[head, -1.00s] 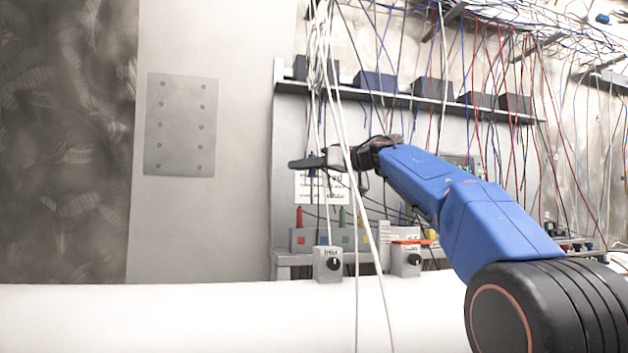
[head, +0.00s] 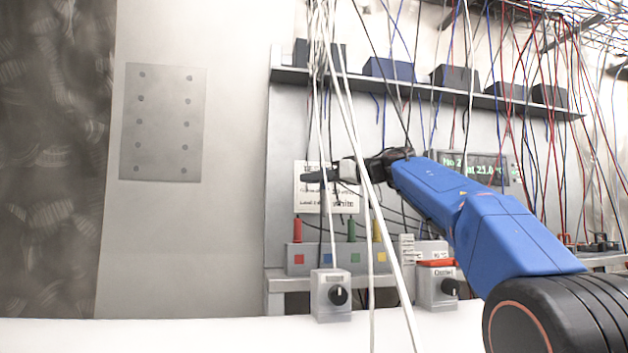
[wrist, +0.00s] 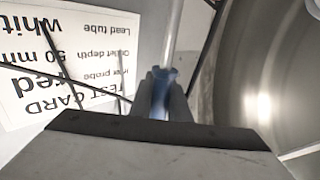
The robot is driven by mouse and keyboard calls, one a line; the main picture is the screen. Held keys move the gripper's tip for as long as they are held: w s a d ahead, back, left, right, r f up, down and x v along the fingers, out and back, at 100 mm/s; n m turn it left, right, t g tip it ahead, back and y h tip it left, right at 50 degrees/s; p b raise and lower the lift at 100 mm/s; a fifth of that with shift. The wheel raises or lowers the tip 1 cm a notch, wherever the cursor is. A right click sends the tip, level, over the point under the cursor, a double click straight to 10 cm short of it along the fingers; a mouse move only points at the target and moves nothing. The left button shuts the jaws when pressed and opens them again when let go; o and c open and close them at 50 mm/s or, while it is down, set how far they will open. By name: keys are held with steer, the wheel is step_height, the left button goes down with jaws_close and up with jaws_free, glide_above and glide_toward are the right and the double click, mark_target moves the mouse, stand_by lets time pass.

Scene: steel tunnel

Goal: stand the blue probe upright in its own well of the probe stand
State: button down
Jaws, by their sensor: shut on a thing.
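The grey probe stand (head: 310,262) sits on a bench and has red, blue, green and yellow squares on its front. A red probe (head: 297,230), a green probe (head: 351,230) and a yellow probe (head: 377,231) stand upright in it. No probe shows above the blue square, where white cables partly cross the view. My gripper (head: 325,176) is raised above the stand. In the wrist view my gripper (wrist: 162,98) is shut on the blue probe (wrist: 161,88), with a pale lead running from it. The probe's far end is hidden.
A printed test card (head: 340,200) is behind my gripper. White hanging cables (head: 352,120) pass in front of the stand. A shelf with dark boxes (head: 390,70) is above.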

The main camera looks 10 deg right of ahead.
steer(key=shift+s+d, duration=0.1)
steer(key=shift+s, duration=0.05)
steer(key=shift+f, duration=2.85)
steer(key=shift+f, duration=1.85)
steer(key=shift+r, duration=0.15)
steer(key=shift+r, duration=1.3)
steer(key=shift+f, duration=1.15)
stand_by(0.6)
